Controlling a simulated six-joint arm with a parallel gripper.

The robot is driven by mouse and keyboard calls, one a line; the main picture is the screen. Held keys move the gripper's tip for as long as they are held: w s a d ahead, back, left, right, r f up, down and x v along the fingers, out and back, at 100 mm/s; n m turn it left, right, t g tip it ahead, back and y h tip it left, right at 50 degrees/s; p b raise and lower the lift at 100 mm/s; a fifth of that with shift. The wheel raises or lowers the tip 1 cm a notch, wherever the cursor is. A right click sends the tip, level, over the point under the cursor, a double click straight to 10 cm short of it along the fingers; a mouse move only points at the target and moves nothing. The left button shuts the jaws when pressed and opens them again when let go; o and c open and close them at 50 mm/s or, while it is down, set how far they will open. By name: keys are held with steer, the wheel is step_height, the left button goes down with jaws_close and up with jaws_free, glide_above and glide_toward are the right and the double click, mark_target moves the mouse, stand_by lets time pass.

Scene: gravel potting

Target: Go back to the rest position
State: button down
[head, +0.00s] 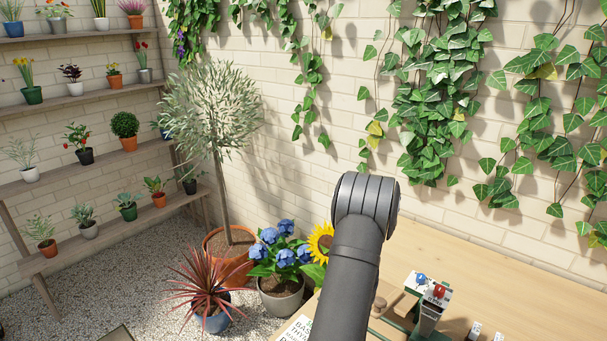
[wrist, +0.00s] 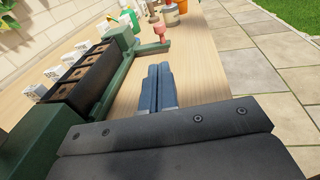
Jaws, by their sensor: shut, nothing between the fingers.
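My gripper (wrist: 161,86) shows in the wrist view, with its two fingers lying together, shut and empty above the wooden bench (wrist: 205,72). In the head view my dark arm rises at the lower middle and hides part of the bench (head: 510,270). The gripper cannot be made out in the head view.
A green frame with dark cells (wrist: 88,75) stands left of the gripper in the wrist view. Small pots and containers (wrist: 172,15) stand beyond. A device with blue and red switches (head: 430,288) sits on the bench.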

steer(key=x, duration=1.3)
steer(key=shift+s+d, duration=0.25)
steer(key=shift+d, duration=0.1)
steer(key=v, duration=1.3)
steer(key=shift+w+a, duration=0.15)
steer(key=shift+a, duration=0.1)
steer(key=x, duration=1.3)
steer(key=shift+d, duration=0.2)
steer(key=v, duration=0.4)
steer(key=w+v, duration=0.1)
steer(key=v, duration=0.4)
steer(key=d+v, duration=0.1)
steer(key=v, duration=0.4)
steer(key=shift+w+a+f, duration=0.15)
steer(key=shift+w+f, duration=0.2)
steer(key=shift+v, duration=0.95)
stand_by(0.6)
